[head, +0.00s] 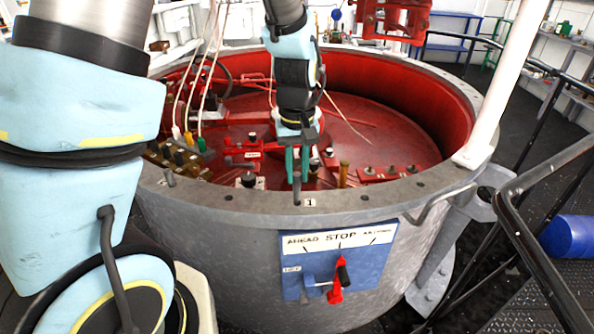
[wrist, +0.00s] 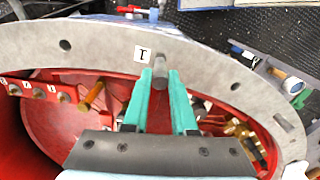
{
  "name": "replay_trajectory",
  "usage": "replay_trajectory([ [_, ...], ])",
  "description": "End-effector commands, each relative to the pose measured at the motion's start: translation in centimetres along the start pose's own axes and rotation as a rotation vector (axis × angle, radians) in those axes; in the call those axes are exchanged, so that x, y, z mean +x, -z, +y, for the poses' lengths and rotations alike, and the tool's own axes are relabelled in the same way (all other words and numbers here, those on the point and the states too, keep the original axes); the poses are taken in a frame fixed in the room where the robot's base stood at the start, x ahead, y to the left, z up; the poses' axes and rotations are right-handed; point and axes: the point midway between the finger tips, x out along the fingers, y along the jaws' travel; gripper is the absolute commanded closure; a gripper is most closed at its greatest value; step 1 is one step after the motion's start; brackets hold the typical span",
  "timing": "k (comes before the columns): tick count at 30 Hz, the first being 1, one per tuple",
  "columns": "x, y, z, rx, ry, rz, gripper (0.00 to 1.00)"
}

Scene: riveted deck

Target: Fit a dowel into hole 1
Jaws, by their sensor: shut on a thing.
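My gripper (head: 297,165) has green fingers and hangs over the near rim of the grey drum. Its fingers are shut on a short grey dowel (head: 297,188), which points down and looks upright. In the wrist view the dowel (wrist: 160,66) shows between the green fingertips (wrist: 160,88). The dowel's lower end is at the rim, just left of the label 1 (head: 309,202); the label also shows in the wrist view (wrist: 144,54). Hole 1 itself is not visible, covered by the dowel. I cannot tell whether the dowel's tip is inside it or just above.
The grey rim (head: 400,190) has other open holes. Inside the red drum are brass and red fittings, including a brass post (head: 343,174). A blue STOP panel (head: 338,262) with a red lever is on the drum's front.

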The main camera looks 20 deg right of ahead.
Motion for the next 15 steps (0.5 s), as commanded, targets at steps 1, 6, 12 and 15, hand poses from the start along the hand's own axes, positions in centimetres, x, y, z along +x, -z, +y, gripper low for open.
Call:
replay_trajectory([
  [1, 0.01, 0.01, 0.01, 0.000, 0.000, 0.000, 1.00],
  [6, 0.25, 0.01, 0.00, 0.000, 0.000, 0.000, 1.00],
  [12, 0.64, 0.02, 0.01, 0.000, 0.000, 0.000, 1.00],
  [15, 0.83, 0.02, 0.01, 0.000, 0.000, 0.001, 1.00],
])
